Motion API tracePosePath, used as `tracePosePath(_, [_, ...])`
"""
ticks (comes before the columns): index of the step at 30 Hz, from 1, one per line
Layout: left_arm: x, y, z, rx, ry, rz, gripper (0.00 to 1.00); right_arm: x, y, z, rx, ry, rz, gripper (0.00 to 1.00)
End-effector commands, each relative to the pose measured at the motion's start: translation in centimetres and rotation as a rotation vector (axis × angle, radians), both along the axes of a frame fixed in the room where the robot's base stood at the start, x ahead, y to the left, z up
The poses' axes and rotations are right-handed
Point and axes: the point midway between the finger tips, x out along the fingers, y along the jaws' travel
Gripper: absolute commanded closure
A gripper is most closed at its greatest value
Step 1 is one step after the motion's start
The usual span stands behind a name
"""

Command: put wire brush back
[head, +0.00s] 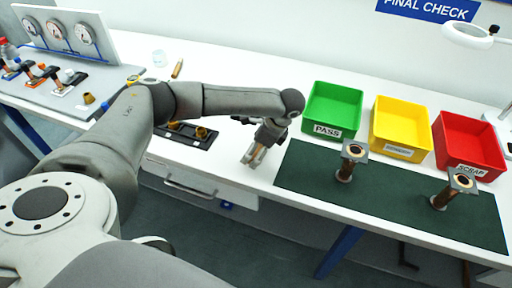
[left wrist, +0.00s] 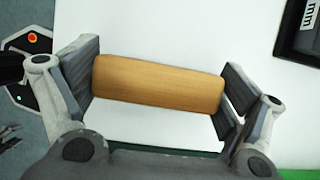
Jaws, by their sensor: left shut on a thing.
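My left gripper (head: 257,154) is low over the white bench, just left of the dark green mat (head: 300,172). In the left wrist view its pads stand at the two ends of a plain wooden cylinder, which looks like the wire brush's handle (left wrist: 158,83). The gripper is shut on it. No bristles show, so the brush's other parts are hidden or out of view. In the head view the brush cannot be made out clearly at the gripper. My right gripper is not in view.
Green PASS (head: 318,130), yellow (head: 398,153) and red SCRAP (head: 470,170) bins stand behind the mat. Two flanged fittings (head: 354,150) (head: 462,182) stand on the mat. A black tray (head: 180,136) with brass parts lies left of the gripper. A gauge panel (head: 75,48) stands far left.

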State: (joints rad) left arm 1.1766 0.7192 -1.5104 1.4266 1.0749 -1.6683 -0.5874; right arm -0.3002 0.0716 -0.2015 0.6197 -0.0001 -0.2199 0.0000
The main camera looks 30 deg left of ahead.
Motion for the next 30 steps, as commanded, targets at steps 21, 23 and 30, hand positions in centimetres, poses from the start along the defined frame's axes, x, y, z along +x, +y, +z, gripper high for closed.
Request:
tracePosePath(21, [0.0, 0.0, -0.3, -0.001, 0.000, 0.000, 0.00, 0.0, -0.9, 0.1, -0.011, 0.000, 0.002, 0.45])
tracePosePath(23, [0.0, 0.0, -0.2, -0.001, -0.001, 0.000, 0.00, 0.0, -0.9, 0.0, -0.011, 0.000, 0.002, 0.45])
tracePosePath(30, [0.4, -1.3, 2.5, -0.004, -0.004, -0.002, 0.00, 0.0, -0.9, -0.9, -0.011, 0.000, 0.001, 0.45])
